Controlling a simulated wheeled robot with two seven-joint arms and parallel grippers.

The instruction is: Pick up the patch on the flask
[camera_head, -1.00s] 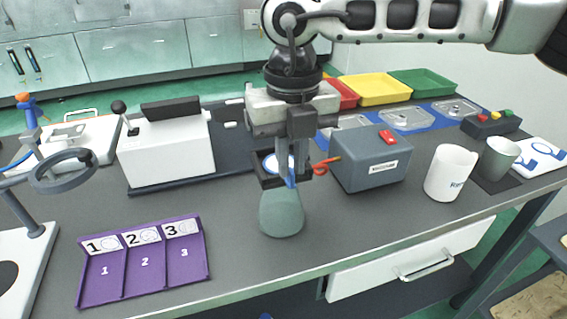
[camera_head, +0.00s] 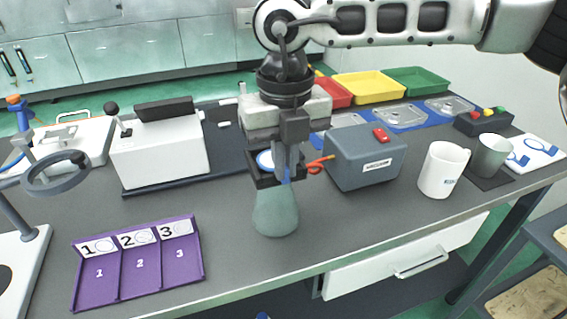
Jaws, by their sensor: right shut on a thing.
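The flask (camera_head: 276,216) is grey-green and widens toward its base. It stands upright near the front middle of the dark table, and its top is hidden by my right gripper (camera_head: 284,186). My right gripper points down at the flask, with its fingers shut at the upper part. A blue strip shows at the fingers, but I cannot tell if it is a patch. No separate patch can be made out on the flask. A black square piece with a white and blue round face (camera_head: 265,160) shows beside the fingers. My left gripper is not in view.
A grey vacuum box (camera_head: 366,160) with an orange hose stands close right of the gripper. A white mug (camera_head: 443,170) and a grey cup (camera_head: 491,156) stand further right. A purple numbered tray (camera_head: 136,292) lies front left. A white machine (camera_head: 160,152) stands behind it.

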